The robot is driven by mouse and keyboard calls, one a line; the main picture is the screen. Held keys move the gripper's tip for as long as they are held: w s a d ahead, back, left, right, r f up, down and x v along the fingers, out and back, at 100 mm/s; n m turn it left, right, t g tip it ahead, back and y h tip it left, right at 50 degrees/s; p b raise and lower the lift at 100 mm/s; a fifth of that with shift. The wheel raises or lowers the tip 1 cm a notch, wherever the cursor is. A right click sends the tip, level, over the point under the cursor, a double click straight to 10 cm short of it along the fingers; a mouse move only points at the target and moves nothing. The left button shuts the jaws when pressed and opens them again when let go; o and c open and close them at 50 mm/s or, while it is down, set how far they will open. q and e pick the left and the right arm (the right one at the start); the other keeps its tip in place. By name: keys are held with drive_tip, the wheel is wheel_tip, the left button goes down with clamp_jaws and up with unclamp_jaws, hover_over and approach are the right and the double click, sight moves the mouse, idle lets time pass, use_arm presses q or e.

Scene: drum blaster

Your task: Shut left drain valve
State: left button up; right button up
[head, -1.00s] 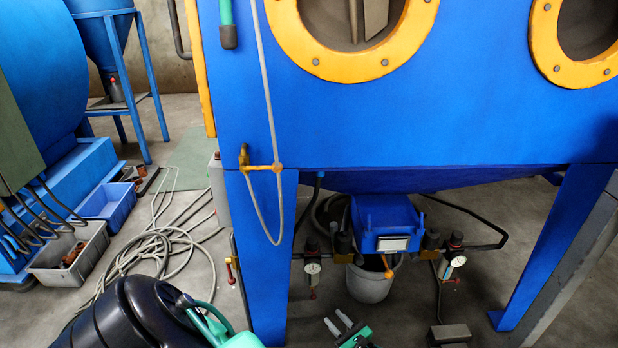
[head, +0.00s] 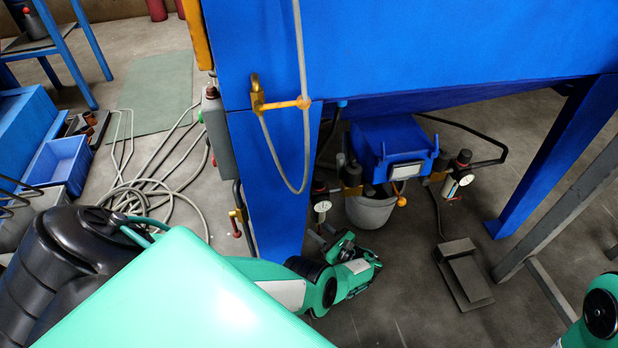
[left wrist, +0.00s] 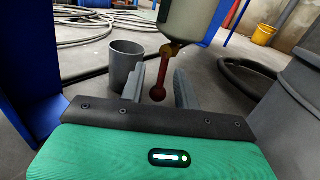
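The left drain valve has a dark red lever with a round knob (left wrist: 158,92), which hangs below a grey filter bowl (left wrist: 192,18) in the left wrist view. My left gripper (left wrist: 159,88) is open, with one grey finger on each side of the lever. I cannot tell whether either finger touches it. In the head view my left gripper (head: 330,238) is under the left gauge (head: 322,206) beside the blue cabinet leg, and it hides the lever there. Part of my right arm shows at the lower right edge; its gripper is out of view.
The blue cabinet leg (head: 265,185) stands close left of the gripper. A grey bucket (head: 370,210) is behind it. A second gauge (head: 449,187) is to the right. A pedal (head: 465,275) lies on the floor. A loose hose (head: 150,190) is coiled at left.

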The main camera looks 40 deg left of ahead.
use_arm(q)
drive_tip(key=shift+a, duration=0.1)
drive_tip(key=shift+c, duration=0.4)
clamp_jaws()
